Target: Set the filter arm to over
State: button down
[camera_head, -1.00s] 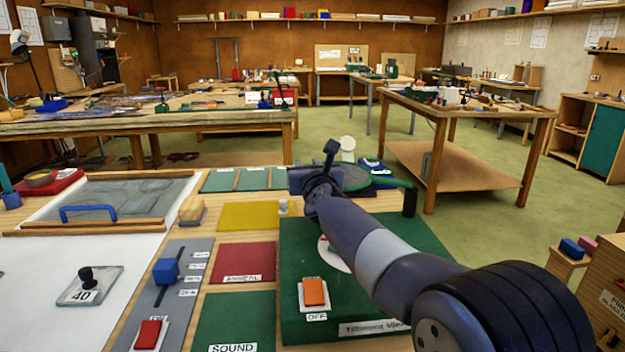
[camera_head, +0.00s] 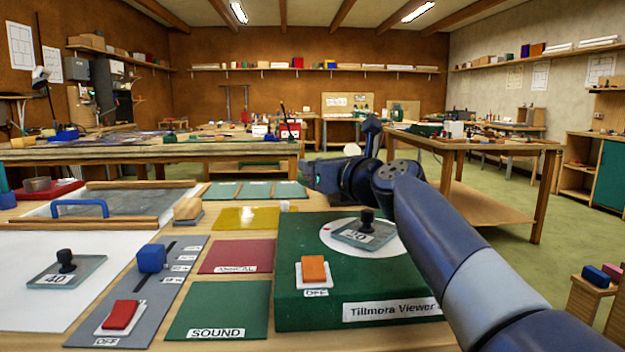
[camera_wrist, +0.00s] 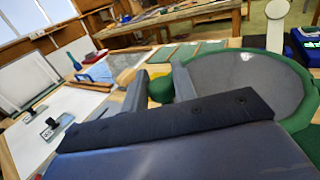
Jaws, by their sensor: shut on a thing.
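The Tillmora Viewer (camera_head: 290,250) is a green box with a white round stage (camera_head: 398,246), which carries a glass plate marked 50 (camera_head: 345,236). Nothing covers the stage from above in the head view. In the wrist view the filter arm (camera_wrist: 250,85) shows as a green ring around a grey disc, at the right beyond my gripper. My gripper (camera_wrist: 158,84) is shut on a green part of this arm, seen between the fingers. In the head view my gripper (camera_head: 325,176) is behind the viewer's stage, and the filter arm is hidden by my arm.
An orange switch (camera_head: 314,269) marked OFF is on the viewer. To its left are red (camera_head: 237,254) and yellow (camera_head: 246,217) sheets, a grey slider panel with a blue knob (camera_head: 151,258), and a plate marked 40 (camera_head: 82,271). A wooden bench (camera_head: 470,140) stands behind.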

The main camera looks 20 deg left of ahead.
jog(key=s+d+n+g+y+p, duration=0.4)
jog(key=s+d+n+g+p, duration=0.4)
jog(key=d+g, duration=0.3)
jog(key=shift+s+d+f+g, duration=0.3)
jog(key=shift+s+d, duration=0.3)
jog(key=shift+d, duration=0.6)
jog(key=c, duration=1.5)
grip_release()
jog(key=shift+d, duration=0.1)
jog(key=o, duration=0.3)
jog(key=shift+r, duration=0.2)
jog(key=d+p, duration=0.2)
jog(key=d, duration=0.9)
jog(key=shift+p, duration=0.4)
